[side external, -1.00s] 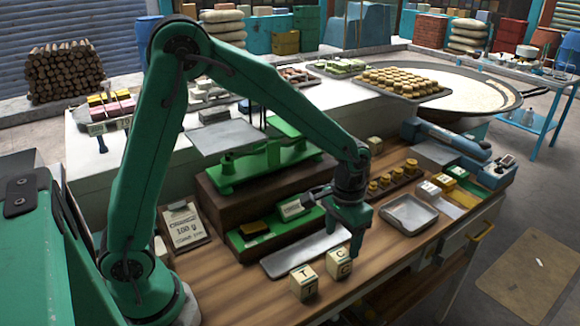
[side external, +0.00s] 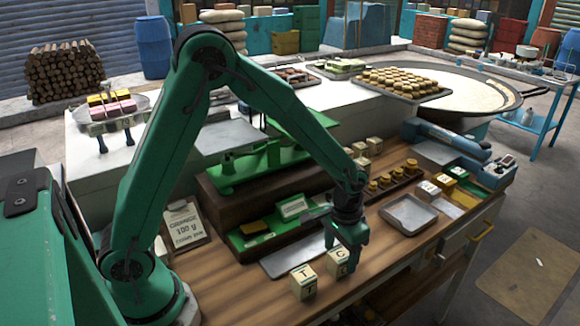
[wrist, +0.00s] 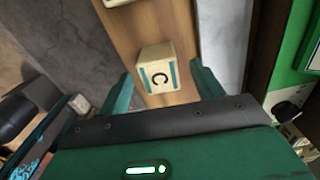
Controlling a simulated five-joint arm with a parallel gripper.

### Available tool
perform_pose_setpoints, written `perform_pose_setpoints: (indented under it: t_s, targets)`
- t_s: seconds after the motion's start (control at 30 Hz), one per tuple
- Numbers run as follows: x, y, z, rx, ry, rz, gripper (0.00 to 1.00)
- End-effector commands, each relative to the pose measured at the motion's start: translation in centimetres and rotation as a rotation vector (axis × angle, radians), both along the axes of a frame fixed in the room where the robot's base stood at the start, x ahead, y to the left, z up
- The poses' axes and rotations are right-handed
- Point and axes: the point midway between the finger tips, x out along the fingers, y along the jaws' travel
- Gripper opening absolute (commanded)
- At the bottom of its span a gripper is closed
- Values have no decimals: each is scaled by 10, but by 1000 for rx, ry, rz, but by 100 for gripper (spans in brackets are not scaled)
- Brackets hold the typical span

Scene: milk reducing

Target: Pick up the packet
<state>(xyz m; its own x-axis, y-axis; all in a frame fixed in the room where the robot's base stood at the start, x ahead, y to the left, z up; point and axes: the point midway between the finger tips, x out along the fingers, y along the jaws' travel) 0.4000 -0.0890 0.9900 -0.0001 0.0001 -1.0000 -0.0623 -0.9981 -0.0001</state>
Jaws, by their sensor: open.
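A cream cube-shaped packet lettered C (side external: 336,267) stands on the wooden bench top, partly hidden by my gripper in the side view. A similar packet lettered T (side external: 303,285) stands just left of it. My gripper (side external: 344,254) is open and points down, low over the C packet. In the wrist view the C packet (wrist: 158,76) shows its lettered face and a teal band, between the two green fingers of my gripper (wrist: 164,82). I see no finger clearly touching it. An edge of another cream block, likely the T packet (wrist: 118,2), shows at the top.
A flat metal tray (side external: 285,262) lies behind the packets, beside a green board (side external: 250,250). A green balance scale (side external: 240,172) stands further back. A shallow metal pan (side external: 408,217) is on the right. The bench's front edge is close to the packets.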

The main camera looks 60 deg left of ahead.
Motion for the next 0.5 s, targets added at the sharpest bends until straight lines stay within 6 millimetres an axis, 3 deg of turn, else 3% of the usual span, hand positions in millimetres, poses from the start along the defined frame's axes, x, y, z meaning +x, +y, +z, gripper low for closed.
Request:
perform_pose_setpoints:
  t_s: [0.2, 0.5]
  targets:
    - [-1, 0, -24, 0, 2, 0, 66]
    - [0, 0, -30, 0, 0, 0, 66]
